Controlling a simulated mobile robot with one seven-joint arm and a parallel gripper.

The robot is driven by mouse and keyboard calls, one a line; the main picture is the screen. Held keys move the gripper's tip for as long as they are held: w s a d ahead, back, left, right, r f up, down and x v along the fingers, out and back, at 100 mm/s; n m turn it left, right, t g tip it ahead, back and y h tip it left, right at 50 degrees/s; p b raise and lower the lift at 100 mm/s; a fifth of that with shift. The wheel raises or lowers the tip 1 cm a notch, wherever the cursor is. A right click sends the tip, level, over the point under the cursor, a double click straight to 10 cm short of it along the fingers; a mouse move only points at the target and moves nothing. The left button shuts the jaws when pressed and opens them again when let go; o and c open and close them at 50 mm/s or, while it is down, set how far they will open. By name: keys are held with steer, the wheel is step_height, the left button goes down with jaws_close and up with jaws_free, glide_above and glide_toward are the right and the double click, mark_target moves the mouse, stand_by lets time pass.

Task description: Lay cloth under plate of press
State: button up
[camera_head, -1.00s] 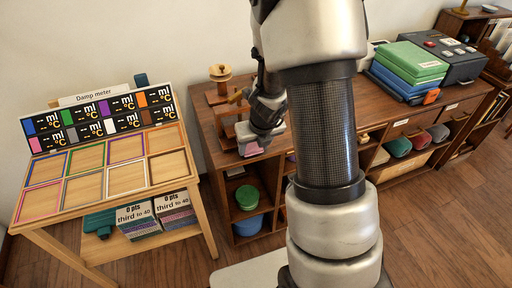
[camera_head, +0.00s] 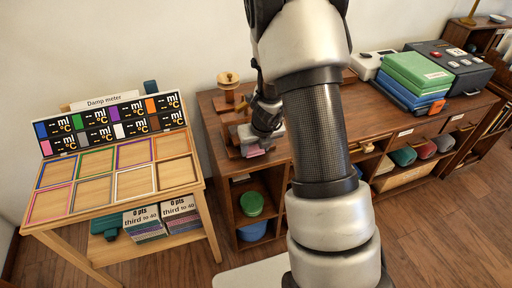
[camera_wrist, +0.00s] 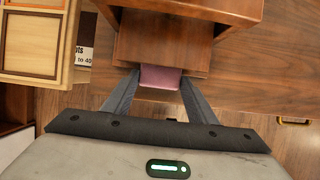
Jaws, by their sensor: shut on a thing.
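My gripper (camera_head: 250,136) is shut on a folded pink cloth (camera_head: 255,151) at the front left of the long wooden cabinet. In the wrist view the cloth (camera_wrist: 162,78) lies between the two fingertips, at the front edge of the wooden press (camera_wrist: 150,50). The press (camera_head: 229,79) has a round wooden knob on top and stands just behind and left of my gripper in the head view. My gripper and arm hide part of its plate and base. I cannot tell whether the cloth touches the base.
A desk with a damp meter board (camera_head: 112,125) and coloured square frames stands at the left. Green and blue boxes (camera_head: 415,70) and a dark device (camera_head: 452,65) sit on the cabinet at the right. Shelves below hold a green tub (camera_head: 249,204) and rolled cloths.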

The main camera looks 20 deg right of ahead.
steer(key=o, duration=1.2)
steer(key=p+v, duration=0.9)
steer(key=v, duration=0.8)
steer(key=shift+r, duration=0.3)
